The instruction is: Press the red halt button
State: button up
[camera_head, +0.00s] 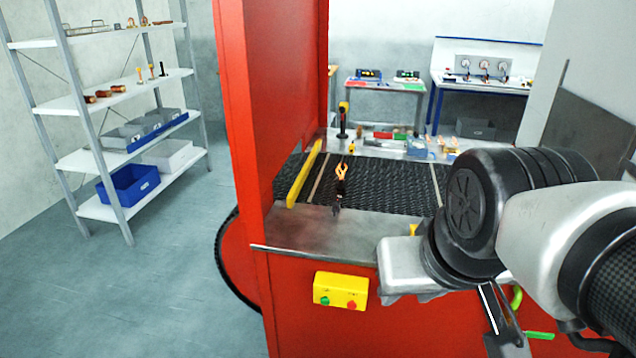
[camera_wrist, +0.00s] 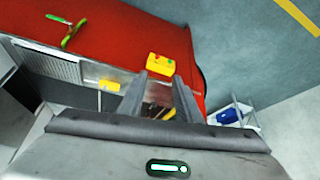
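The red halt button (camera_head: 351,305) sits on a yellow control box (camera_head: 341,290) on the red machine's front panel, with a green button (camera_head: 325,300) to its left.
A metal ledge (camera_head: 315,233) edges the dark mesh belt (camera_head: 385,185) above the box. A green handle (camera_wrist: 72,36) stands out from the red panel. A shelf rack (camera_head: 85,120) stands at the left, with free floor (camera_head: 130,285) before it.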

jog(key=shift+s+d, duration=0.15)
jog(key=shift+d, duration=0.1)
jog(key=shift+c, duration=0.7)
grip_shut()
dwell(0.7)
